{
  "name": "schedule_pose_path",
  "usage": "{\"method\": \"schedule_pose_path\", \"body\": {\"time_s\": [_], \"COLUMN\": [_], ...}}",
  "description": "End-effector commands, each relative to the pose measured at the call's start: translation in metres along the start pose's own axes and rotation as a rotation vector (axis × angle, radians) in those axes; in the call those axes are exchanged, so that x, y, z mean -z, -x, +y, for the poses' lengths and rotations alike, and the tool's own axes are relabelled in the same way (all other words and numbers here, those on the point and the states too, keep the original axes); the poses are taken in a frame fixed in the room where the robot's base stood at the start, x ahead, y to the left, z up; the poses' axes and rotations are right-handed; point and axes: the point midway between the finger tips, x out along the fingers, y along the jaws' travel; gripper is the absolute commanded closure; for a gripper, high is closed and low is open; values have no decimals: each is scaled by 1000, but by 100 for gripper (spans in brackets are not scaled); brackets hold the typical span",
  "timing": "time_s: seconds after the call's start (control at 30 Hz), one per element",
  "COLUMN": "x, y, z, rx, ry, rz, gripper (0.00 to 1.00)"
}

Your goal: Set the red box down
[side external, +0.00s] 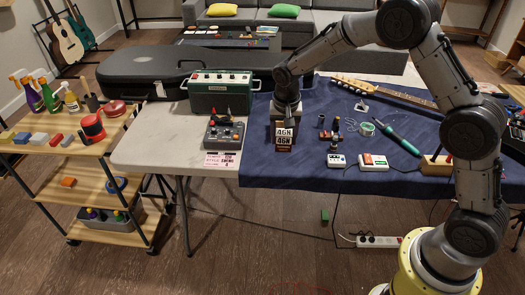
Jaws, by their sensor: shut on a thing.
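My gripper (284,117) points down over the left part of the blue cloth. It is shut on a small dark box (284,148) with pale panels and large dark lettering. The box's lower part looks dark reddish-brown; I take it as the red box. It is upright, near the front edge of the cloth. I cannot tell whether its base touches the cloth or hangs just above it. The fingertips are too small to make out clearly.
A grey pedal (224,135) and a pink-white card (222,160) lie left of the box on the pale table (165,150). A green amplifier (220,92) stands behind. Small pedals (373,161), a soldering iron (398,137) and a guitar neck (385,92) lie right on the blue cloth (310,178).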

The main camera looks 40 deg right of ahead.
Motion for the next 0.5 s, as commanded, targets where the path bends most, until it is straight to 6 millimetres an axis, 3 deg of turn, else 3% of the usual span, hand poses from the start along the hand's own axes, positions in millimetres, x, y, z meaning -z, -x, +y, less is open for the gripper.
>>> {"method": "schedule_pose_path", "body": {"time_s": [0.23, 0.5], "x": [32, 50], "y": [-28, -72], "z": [-34, -57], "rx": [1, 0], "ry": [0, 0], "rz": [1, 0], "gripper": [100, 100]}}
